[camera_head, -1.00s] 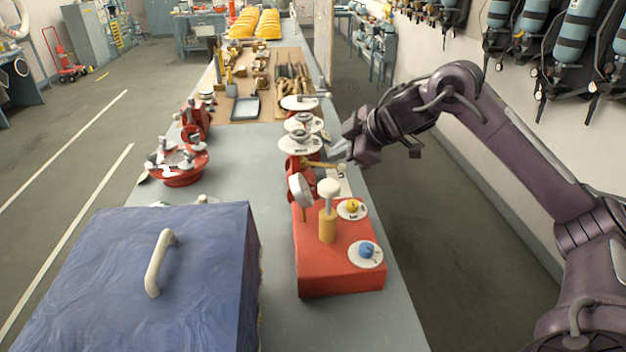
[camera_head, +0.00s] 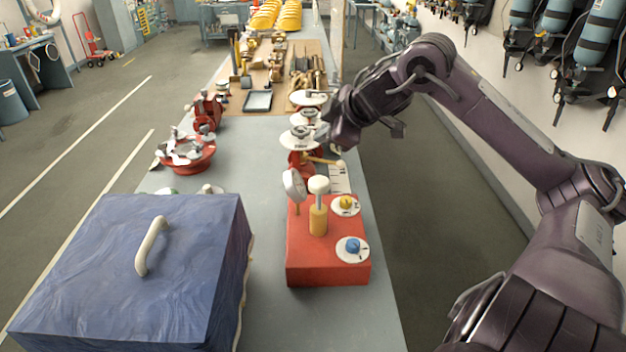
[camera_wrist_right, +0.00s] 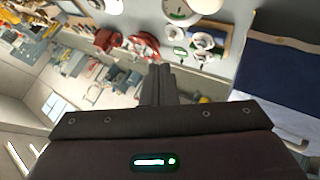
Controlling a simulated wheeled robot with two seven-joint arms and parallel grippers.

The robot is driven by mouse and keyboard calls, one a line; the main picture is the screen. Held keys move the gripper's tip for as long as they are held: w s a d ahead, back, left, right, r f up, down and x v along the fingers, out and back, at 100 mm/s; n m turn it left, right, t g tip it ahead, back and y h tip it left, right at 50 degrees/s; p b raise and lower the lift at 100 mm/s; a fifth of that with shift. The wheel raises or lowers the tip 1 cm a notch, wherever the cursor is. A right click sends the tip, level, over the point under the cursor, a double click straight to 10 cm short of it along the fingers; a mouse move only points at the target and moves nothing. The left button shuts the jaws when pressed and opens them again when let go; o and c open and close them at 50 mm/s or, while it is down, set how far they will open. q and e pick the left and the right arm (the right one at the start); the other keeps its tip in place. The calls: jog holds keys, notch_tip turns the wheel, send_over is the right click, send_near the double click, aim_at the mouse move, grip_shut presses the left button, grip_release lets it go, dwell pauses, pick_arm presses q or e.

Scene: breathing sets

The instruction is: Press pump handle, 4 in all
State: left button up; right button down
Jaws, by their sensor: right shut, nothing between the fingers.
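The pump handle (camera_head: 318,186) is a pale knob on a thin rod above a yellow cylinder (camera_head: 318,221). It stands upright on a red box (camera_head: 328,268) and nothing touches it. My right gripper (camera_head: 326,134) is beyond the box in the head view, beside a stack of white dials (camera_head: 303,140), clear of the handle. In the right wrist view its fingers (camera_wrist_right: 161,72) are together with nothing between them. Whether it touches the dials cannot be told. My left gripper is not in view.
A round gauge (camera_head: 294,185) stands beside the handle; a yellow knob (camera_head: 346,203) and a blue knob (camera_head: 352,246) sit on the box. A blue case (camera_head: 130,270) fills the near left. Red valve parts (camera_head: 187,155) lie farther left. The bench between is bare.

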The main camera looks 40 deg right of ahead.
jog(key=shift+f, duration=0.15)
jog(key=b, duration=0.7)
send_over(323, 183)
notch_tip(323, 183, down, 8)
jog(key=shift+r, duration=0.2)
jog(key=shift+f, duration=0.45)
jog(key=shift+f, duration=0.15)
dwell(1.2)
jog(key=shift+f+b, duration=0.3)
jog(key=shift+b, duration=0.1)
